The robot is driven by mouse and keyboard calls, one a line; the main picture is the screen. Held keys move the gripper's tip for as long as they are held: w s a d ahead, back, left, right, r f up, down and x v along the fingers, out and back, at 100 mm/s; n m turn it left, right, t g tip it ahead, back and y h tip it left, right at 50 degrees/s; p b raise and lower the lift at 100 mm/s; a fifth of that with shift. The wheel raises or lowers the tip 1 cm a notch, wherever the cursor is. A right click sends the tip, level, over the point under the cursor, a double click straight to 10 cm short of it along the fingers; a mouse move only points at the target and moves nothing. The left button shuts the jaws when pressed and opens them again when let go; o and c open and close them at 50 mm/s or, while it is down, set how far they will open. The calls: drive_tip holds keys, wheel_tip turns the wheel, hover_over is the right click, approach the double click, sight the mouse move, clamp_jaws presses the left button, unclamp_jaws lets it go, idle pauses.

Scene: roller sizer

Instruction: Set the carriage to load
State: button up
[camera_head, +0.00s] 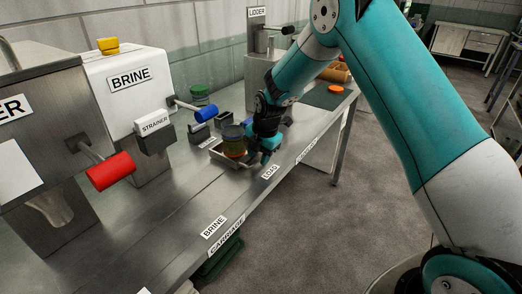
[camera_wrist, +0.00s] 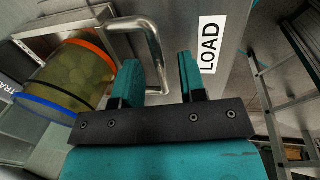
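The carriage is a metal tray (camera_head: 222,156) on the bench, near the LOAD label (camera_head: 270,172). It holds a jar (camera_head: 234,147) of green contents with an orange rim, also seen in the wrist view (camera_wrist: 72,76). A bent metal handle (camera_wrist: 151,38) sticks out from the tray in the wrist view. My gripper (camera_head: 263,153) is at the handle. Its two fingers (camera_wrist: 160,62) are apart, with the handle's near leg between them and gaps showing. The LOAD label (camera_wrist: 209,45) lies right of the fingers in the wrist view.
The BRINE machine (camera_head: 128,82) with a blue-gripped lever (camera_head: 206,114) and the STRAINER box (camera_head: 154,137) stand left. A red-gripped lever (camera_head: 110,171) is nearer. The LIDDER (camera_head: 257,52) stands behind. The BRINE label (camera_head: 213,227) marks the bench's front edge. The floor (camera_head: 330,225) is clear.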

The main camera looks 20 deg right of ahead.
wheel_tip(320, 180, up, 17)
drive_tip(key=s+d+b, duration=0.2)
drive_tip(key=s, duration=0.1)
idle(0.5)
drive_tip(key=s+a+m+y, duration=0.1)
drive_tip(key=s+a+m, duration=0.3)
drive_tip(key=s, duration=0.7)
drive_tip(key=s+a+r+m+g+y, duration=0.1)
drive_tip(key=s+a+m, duration=0.3)
drive_tip(key=s+m, duration=0.3)
drive_tip(key=s+a+m+y, duration=0.1)
drive_tip(key=s+a+m, duration=0.3)
drive_tip(key=s, duration=1)
drive_tip(key=shift+s+r+m+g, duration=0.15)
drive_tip(key=shift+s+m+g, duration=0.25)
drive_tip(key=shift+m, duration=0.8)
